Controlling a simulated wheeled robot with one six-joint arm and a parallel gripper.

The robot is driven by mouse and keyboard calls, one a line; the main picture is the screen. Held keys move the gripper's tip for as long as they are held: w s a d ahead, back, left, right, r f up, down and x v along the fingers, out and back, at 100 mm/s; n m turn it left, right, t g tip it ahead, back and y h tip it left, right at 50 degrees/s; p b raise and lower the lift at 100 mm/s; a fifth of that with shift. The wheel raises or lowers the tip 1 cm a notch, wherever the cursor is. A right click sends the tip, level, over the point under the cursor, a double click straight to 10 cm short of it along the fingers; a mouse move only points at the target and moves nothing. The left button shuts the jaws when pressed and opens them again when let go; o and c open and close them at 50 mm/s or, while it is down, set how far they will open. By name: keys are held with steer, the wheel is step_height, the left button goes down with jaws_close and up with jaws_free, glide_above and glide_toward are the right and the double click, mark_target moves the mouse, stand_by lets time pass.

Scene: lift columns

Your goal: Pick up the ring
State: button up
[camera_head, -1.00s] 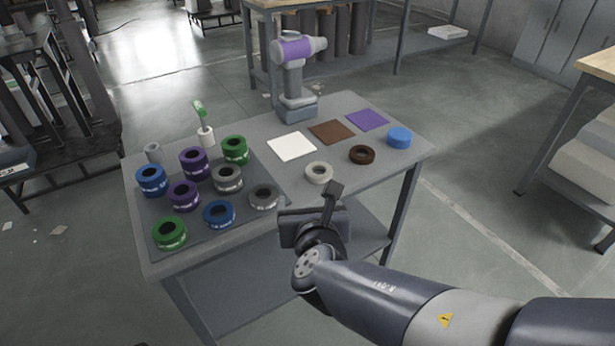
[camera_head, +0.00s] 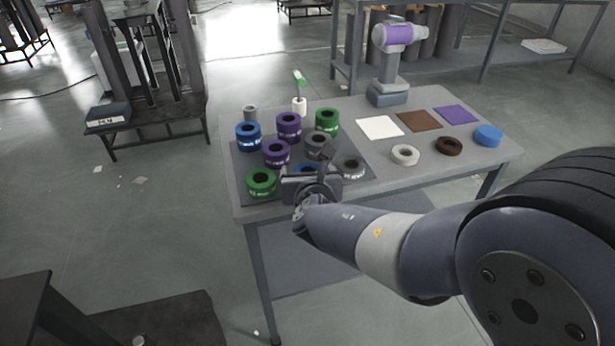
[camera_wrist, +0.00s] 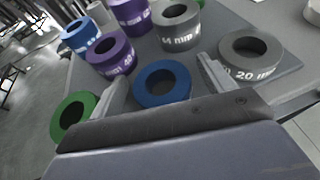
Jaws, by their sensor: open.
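Several thick rings stand on a dark mat (camera_head: 243,158) on the table. In the wrist view, a blue ring (camera_wrist: 180,91) lies ahead between my two fingers; my gripper (camera_wrist: 160,75) is open and empty. In the head view, my gripper (camera_head: 310,172) hangs over the mat's front edge and hides most of that blue ring. Grey rings marked "14 mm" (camera_wrist: 178,40) and "20 mm" (camera_wrist: 252,66) sit beyond and to the right. A purple ring (camera_wrist: 112,66) and a green ring (camera_wrist: 66,132) are on the left. The task does not say which ring.
A purple-and-grey device (camera_head: 389,92) stands at the back. A white-and-green upright item (camera_head: 299,104) stands behind the mat.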

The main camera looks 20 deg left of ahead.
steer(key=shift+w, duration=0.15)
steer(key=c, duration=1.1)
steer(key=shift+c, duration=0.2)
